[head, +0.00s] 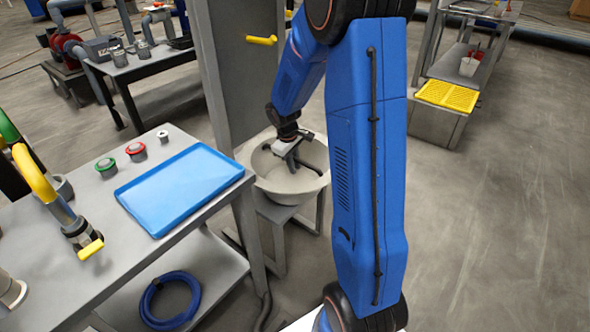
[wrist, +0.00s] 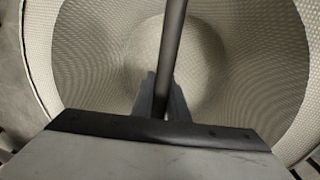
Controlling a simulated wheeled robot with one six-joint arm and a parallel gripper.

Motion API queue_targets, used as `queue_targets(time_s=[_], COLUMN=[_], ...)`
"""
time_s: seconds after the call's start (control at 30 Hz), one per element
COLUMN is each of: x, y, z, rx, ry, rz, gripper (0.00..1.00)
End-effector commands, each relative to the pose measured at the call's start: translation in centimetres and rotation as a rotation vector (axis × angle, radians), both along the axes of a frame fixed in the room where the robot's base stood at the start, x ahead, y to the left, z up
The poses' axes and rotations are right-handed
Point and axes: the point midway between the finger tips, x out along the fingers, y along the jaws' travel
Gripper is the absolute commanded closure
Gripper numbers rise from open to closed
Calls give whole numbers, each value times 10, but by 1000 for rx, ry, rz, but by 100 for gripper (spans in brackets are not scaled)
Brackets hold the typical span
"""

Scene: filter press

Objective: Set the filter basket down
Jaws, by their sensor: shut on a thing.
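The filter basket (head: 288,188) is a pale round mesh bowl in the middle of the head view, over a low grey stand (head: 280,212). I cannot tell whether it touches the stand. The wrist view looks down into the empty-looking basket (wrist: 90,60), with its mesh wall all around. A dark bar handle (wrist: 173,40) crosses the basket. My gripper (wrist: 160,95) is shut on this handle, with a finger on each side of it. In the head view my gripper (head: 292,158) is inside the basket's rim, and its fingertips are hard to make out.
A grey bench at left carries a blue tray (head: 180,187), red and green buttons (head: 136,151) and a yellow-handled pipe (head: 40,180). A tall grey panel (head: 240,85) stands behind the basket. A yellow-topped box (head: 447,96) is at right. The right floor is clear.

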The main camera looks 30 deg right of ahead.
Motion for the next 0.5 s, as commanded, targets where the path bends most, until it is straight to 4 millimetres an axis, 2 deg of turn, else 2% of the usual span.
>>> queue_targets(time_s=[0.13, 0.5], x=[0, 0], y=[0, 0], z=[-18, -22], rx=[1, 0], ry=[1, -1], rz=[1, 0], gripper=[100, 100])
